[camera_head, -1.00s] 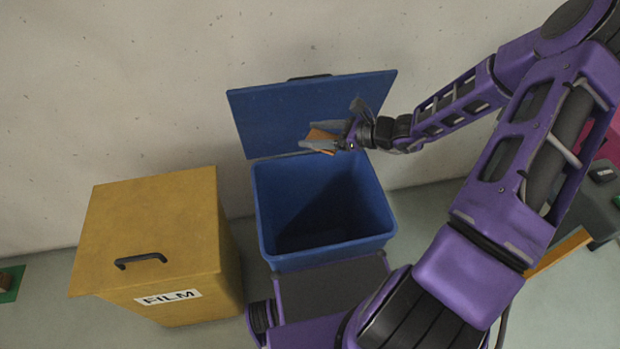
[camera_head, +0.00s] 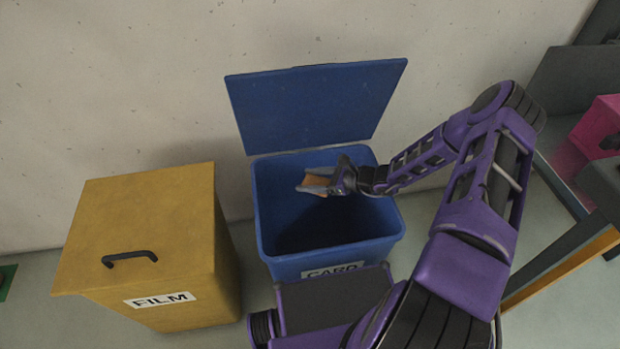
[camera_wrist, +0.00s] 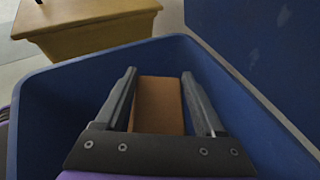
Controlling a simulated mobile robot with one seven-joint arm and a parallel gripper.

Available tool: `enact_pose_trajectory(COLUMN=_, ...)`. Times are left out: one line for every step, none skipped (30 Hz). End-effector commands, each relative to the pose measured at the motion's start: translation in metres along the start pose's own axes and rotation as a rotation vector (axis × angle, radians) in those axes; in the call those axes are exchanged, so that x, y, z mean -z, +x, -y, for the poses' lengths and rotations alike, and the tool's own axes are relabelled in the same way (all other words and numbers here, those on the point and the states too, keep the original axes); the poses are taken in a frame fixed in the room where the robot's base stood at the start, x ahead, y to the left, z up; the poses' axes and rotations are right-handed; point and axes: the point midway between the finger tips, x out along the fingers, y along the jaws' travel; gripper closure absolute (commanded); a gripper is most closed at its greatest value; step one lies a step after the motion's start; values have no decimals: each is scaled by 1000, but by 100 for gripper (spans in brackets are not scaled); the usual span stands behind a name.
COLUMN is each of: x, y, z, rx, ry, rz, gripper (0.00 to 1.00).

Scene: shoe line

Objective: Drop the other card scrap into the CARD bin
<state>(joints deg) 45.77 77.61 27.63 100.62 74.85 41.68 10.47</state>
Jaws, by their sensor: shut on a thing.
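The card scrap (camera_head: 315,182) is a small orange-brown piece between the fingers of my gripper (camera_head: 317,183). In the wrist view the scrap (camera_wrist: 158,105) lies between the two grey fingers of my gripper (camera_wrist: 160,95), which is shut on it. The CARD bin (camera_head: 335,270) is blue, with its lid (camera_head: 315,105) standing open against the wall side. My gripper holds the scrap over the bin's opening. The bin's rim (camera_wrist: 95,62) surrounds the gripper in the wrist view. The bin's floor is dark, and I cannot tell what lies in it.
A yellow FILM bin (camera_head: 150,235) with a shut lid and black handle stands left of the blue bin. The wall (camera_head: 120,70) is close behind both. A pink object (camera_head: 598,135) and dark furniture are at the far right.

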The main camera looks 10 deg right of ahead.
Motion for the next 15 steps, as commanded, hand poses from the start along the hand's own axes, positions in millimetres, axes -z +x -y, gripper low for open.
enact_pose_trajectory(x=11, y=4, z=0, rx=0, ry=0, rz=0, gripper=82)
enact_pose_trajectory(x=14, y=6, z=0, rx=0, ry=0, rz=0, gripper=82)
enact_pose_trajectory(x=19, y=8, z=0, rx=0, ry=0, rz=0, gripper=82)
enact_pose_trajectory(x=22, y=9, z=0, rx=0, ry=0, rz=0, gripper=82)
enact_pose_trajectory(x=25, y=10, z=0, rx=0, ry=0, rz=0, gripper=82)
enact_pose_trajectory(x=29, y=12, z=0, rx=0, ry=0, rz=0, gripper=82)
enact_pose_trajectory(x=31, y=13, z=0, rx=0, ry=0, rz=0, gripper=82)
enact_pose_trajectory(x=33, y=14, z=0, rx=0, ry=0, rz=0, gripper=82)
enact_pose_trajectory(x=35, y=15, z=0, rx=0, ry=0, rz=1, gripper=82)
enact_pose_trajectory(x=36, y=15, z=0, rx=0, ry=0, rz=1, gripper=82)
enact_pose_trajectory(x=37, y=15, z=0, rx=0, ry=0, rz=1, gripper=82)
enact_pose_trajectory(x=37, y=15, z=0, rx=0, ry=0, rz=1, gripper=82)
enact_pose_trajectory(x=37, y=15, z=0, rx=0, ry=0, rz=1, gripper=82)
enact_pose_trajectory(x=37, y=15, z=0, rx=0, ry=-1, rz=1, gripper=82)
enact_pose_trajectory(x=36, y=15, z=0, rx=0, ry=0, rz=1, gripper=82)
